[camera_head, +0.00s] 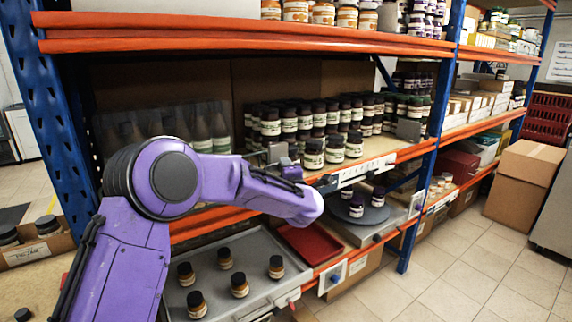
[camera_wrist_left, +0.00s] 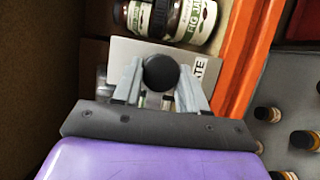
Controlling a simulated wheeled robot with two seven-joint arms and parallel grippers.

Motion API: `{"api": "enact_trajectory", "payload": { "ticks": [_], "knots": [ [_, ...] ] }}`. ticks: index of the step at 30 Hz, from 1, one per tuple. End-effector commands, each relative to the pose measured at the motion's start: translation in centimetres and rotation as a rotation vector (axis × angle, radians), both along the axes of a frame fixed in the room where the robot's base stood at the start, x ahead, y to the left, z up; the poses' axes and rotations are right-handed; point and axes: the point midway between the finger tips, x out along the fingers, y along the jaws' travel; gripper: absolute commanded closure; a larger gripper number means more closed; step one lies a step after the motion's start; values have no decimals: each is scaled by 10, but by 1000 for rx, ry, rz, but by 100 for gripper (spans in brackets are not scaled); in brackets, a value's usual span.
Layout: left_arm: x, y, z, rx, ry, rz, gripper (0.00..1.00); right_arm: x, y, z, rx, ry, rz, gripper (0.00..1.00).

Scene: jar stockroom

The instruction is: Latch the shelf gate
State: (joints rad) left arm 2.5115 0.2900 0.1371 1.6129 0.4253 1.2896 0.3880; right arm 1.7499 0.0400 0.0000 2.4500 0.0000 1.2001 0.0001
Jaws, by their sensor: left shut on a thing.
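My left gripper (camera_head: 286,166) reaches over the middle shelf's front edge in the head view. In the left wrist view its two grey fingers (camera_wrist_left: 160,80) are shut on a round black knob (camera_wrist_left: 161,71). Behind the knob is a grey gate plate (camera_wrist_left: 124,48) with a white label of which "ATE" can be read. In the head view the knob is hidden by my gripper and arm. A clear panel (camera_head: 160,122) stands at the left of the middle shelf. I cannot tell whether the latch is engaged. My right gripper is out of view.
Several dark jars (camera_head: 312,152) stand just behind my left gripper, close to the shelf's orange front beam (camera_head: 395,157). Below are a grey tray (camera_head: 232,252) with several small jars, a red tray (camera_head: 310,243) and a round turntable (camera_head: 362,212). A blue upright (camera_head: 425,185) stands to the right.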

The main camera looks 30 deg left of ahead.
Motion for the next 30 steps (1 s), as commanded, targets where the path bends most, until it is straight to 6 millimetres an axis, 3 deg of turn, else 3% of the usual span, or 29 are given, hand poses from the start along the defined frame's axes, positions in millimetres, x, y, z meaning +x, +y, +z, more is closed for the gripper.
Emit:
{"api": "enact_trajectory", "payload": {
  "ticks": [18, 19, 21, 30],
  "knots": [
    [0, 0, -1, 17, 41, 0, 89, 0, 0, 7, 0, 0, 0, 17],
    [0, 0, -1, 16, 40, 0, 55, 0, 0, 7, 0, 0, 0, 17],
    [0, 0, -1, 16, 40, 0, 33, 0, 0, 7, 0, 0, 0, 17],
    [-1, -1, 0, 16, 39, 0, 33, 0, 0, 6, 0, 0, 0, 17]
  ]
}}
